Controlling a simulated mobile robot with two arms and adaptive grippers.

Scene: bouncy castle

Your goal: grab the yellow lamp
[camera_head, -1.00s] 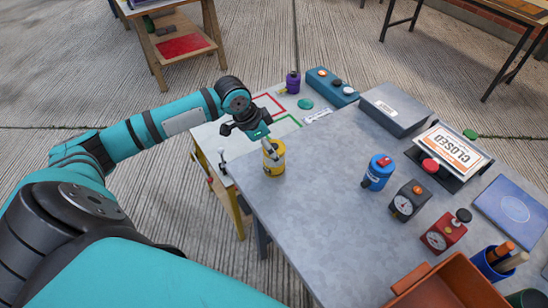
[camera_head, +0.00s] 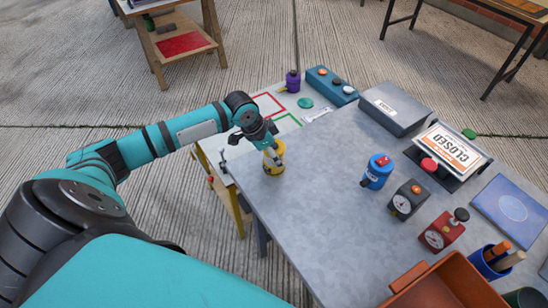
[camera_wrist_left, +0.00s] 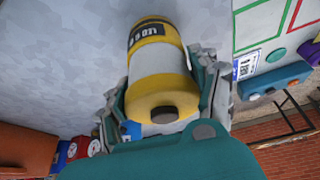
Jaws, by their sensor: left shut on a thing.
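The yellow lamp (camera_head: 272,166) stands at the near left edge of the grey table (camera_head: 320,195) in the head view. My left gripper (camera_head: 272,152) reaches it from above and is shut on it. In the left wrist view the lamp (camera_wrist_left: 158,70) is a yellow cylinder with a pale middle band and a dark label. The fingers of my left gripper (camera_wrist_left: 165,95) lie on both its sides there. My right gripper is in neither view.
A blue canister (camera_head: 377,171), a black dial box (camera_head: 407,200) and a red dial box (camera_head: 443,231) stand to the right. An orange bin (camera_head: 450,285) is at the front. A grey box (camera_head: 393,108) and a closed sign (camera_head: 450,150) are farther back. The table's middle is clear.

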